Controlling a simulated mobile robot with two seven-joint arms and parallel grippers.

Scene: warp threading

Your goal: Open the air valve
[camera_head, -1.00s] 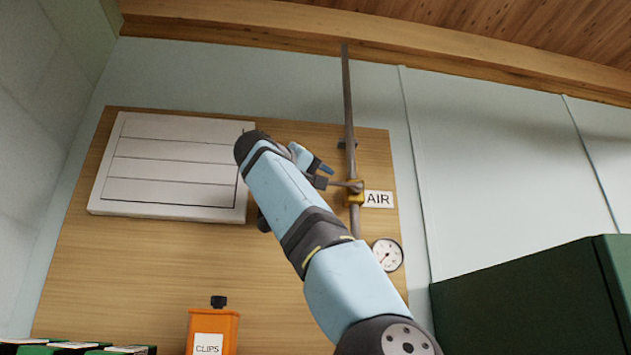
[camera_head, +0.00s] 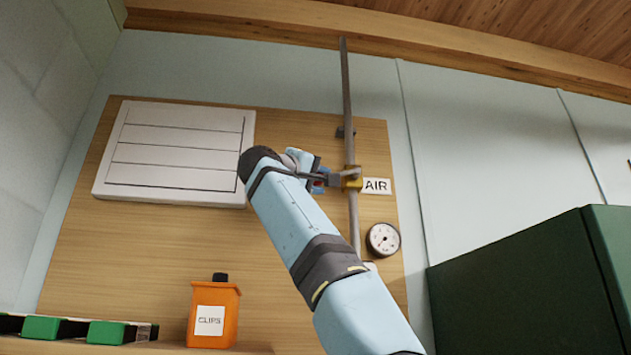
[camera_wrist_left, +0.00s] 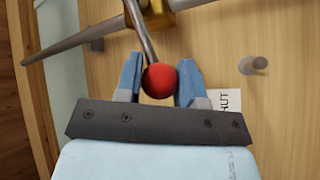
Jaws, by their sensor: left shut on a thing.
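The air valve's brass body (camera_head: 353,178) sits on a vertical grey pipe beside the AIR label. Its thin metal lever points left in the head view and ends in a red ball knob, which shows clearly in the left wrist view (camera_wrist_left: 159,80). My left gripper (camera_head: 319,178) is at the lever's end, its blue fingers on either side of the knob; in the wrist view the fingers (camera_wrist_left: 160,82) are shut on it. The fingers partly hide the knob in the head view. A label reading "HUT", partly covered, shows near the right finger (camera_wrist_left: 230,102). My right gripper is not in view.
A round gauge (camera_head: 383,239) is mounted below the valve. A white lined panel (camera_head: 175,152) hangs at left on the wooden board. An orange CLIPS bottle (camera_head: 212,316) stands below. A dark green cabinet (camera_head: 530,285) is at lower right.

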